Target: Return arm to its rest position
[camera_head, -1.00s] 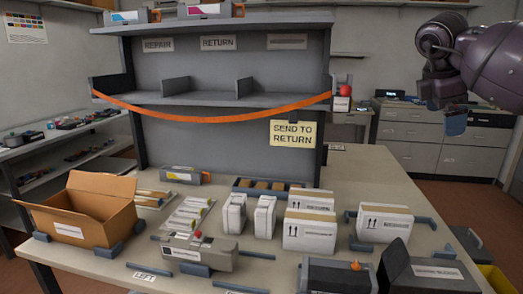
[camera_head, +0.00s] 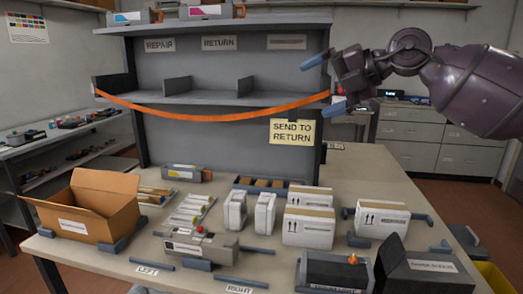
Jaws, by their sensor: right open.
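My right gripper (camera_head: 325,74) is in the upper right of the head view, its arm coming in from the right edge. Its blue-grey fingers are spread apart, with nothing between them. It is raised well above the table, in front of the right end of the grey shelf unit (camera_head: 225,124). It hides part of the shelf's right upright. My left gripper cannot be made out; only a small pale shape shows at the bottom edge.
An orange strap (camera_head: 215,116) hangs across the shelf front, with a yellow sign (camera_head: 291,132) below it. The table (camera_head: 365,170) holds an open cardboard box (camera_head: 92,210), white cartons (camera_head: 308,227), a grey device (camera_head: 200,246) and a dark box (camera_head: 335,270).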

